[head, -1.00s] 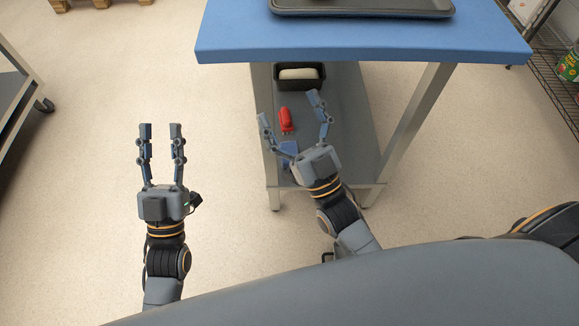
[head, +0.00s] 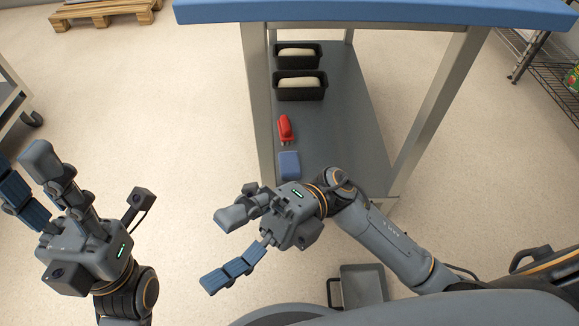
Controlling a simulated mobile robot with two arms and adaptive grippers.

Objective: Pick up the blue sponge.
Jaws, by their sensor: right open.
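The blue sponge (head: 289,164) lies on the grey lower shelf (head: 340,130) of the blue-topped table, near the shelf's front left. My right gripper (head: 223,250) is open and empty, in front of the table's left leg and turned toward the lower left. The sponge shows just beyond the back of its wrist, apart from the fingers. My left gripper (head: 35,173) is at the left of the head view, its two fingers spread apart with nothing between them.
A red tool (head: 285,129) lies just behind the sponge. Two black pans with pale dough, a nearer one (head: 301,96) and a farther one (head: 297,63), stand deeper on the shelf. The blue tabletop (head: 380,12) overhangs the shelf. A grey bin (head: 362,286) is at the bottom.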

